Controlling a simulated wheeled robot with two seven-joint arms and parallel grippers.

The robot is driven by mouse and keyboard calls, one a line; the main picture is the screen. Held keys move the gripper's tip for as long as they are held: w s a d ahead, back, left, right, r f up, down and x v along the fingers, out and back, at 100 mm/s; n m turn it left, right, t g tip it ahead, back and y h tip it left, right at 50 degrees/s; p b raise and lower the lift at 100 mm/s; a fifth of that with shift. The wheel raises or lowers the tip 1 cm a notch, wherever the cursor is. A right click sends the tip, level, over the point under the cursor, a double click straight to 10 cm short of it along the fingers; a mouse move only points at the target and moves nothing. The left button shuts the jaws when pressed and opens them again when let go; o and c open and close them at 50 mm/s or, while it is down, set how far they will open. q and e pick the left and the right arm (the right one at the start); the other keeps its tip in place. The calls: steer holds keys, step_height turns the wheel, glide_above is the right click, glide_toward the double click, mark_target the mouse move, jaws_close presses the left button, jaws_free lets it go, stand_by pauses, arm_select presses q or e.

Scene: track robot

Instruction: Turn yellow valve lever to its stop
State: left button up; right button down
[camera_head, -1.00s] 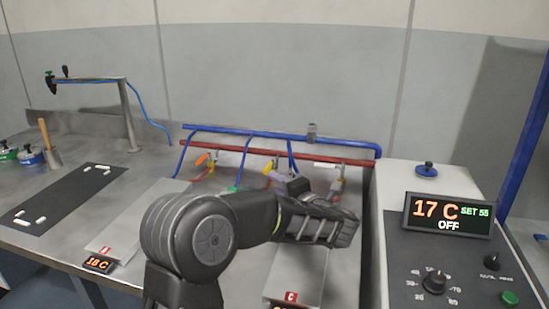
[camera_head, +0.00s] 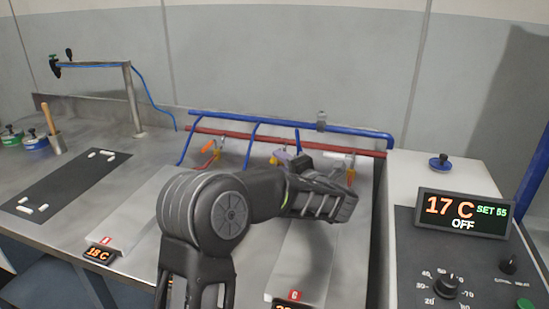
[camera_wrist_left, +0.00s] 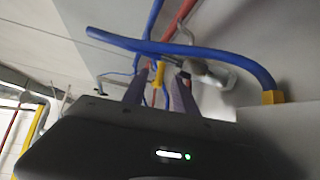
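Several small valves sit under the red pipe in the head view. The left valve (camera_head: 212,153) has an orange lever and a yellow body. A right valve has a pale lever (camera_head: 337,155), with a yellow-orange part below it. My right gripper is not in view.
A blue pipe (camera_head: 255,123) and the red pipe (camera_head: 235,138) run along the back, with blue hoses dropping down. A control box with a display (camera_head: 463,213) reading 17 C, OFF stands at right. A dark mat (camera_head: 65,185) lies at left.

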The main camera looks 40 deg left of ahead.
mark_target(274, 158)
arm_select(q)
steer(key=shift+x, duration=2.3)
steer(key=shift+c, duration=0.2)
jaws_close()
